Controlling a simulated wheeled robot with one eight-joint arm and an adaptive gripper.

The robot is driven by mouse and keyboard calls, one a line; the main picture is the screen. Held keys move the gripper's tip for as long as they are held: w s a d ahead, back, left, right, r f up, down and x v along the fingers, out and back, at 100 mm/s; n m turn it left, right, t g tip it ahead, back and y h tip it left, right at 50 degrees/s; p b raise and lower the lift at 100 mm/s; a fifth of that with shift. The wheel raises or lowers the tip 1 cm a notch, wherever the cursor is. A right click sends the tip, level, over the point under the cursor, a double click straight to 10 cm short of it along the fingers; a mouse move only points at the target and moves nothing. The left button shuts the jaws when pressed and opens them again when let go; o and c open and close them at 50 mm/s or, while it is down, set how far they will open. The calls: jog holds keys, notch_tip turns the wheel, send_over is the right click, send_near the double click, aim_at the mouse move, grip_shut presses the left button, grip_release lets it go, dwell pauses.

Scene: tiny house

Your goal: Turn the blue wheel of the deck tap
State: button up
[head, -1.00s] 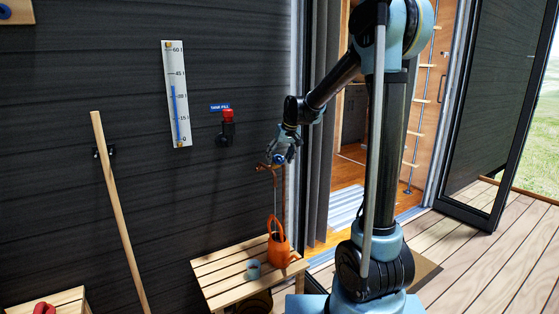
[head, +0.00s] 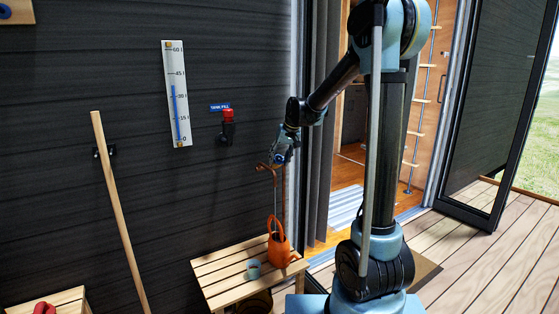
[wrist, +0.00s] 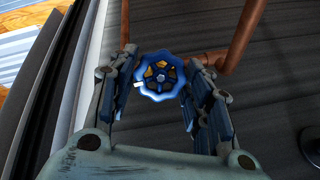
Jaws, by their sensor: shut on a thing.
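The blue wheel (wrist: 160,76) of the deck tap is round with a scalloped rim and lies between my gripper's two fingers in the wrist view. My gripper (wrist: 163,78) is shut on it, one finger on each side of the rim. In the head view my gripper (head: 279,158) is at the top of the copper tap pipe (head: 283,200) and largely hides the wheel. A thin vertical line shows below the spout; I cannot tell if it is water.
An orange watering can (head: 278,250) and a small blue-grey cup (head: 254,269) stand on a slatted bench (head: 228,277) under the tap. A red-handled valve (head: 228,122) and a level gauge (head: 176,95) are on the dark wall. A grey curtain (head: 318,150) hangs close on the right.

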jog(key=shift+d+m, duration=0.1)
jog(key=shift+m, duration=0.5)
jog(key=o, duration=1.1)
jog(key=v, duration=1.1)
jog(key=shift+d+r, duration=0.25)
jog(key=shift+r, duration=0.1)
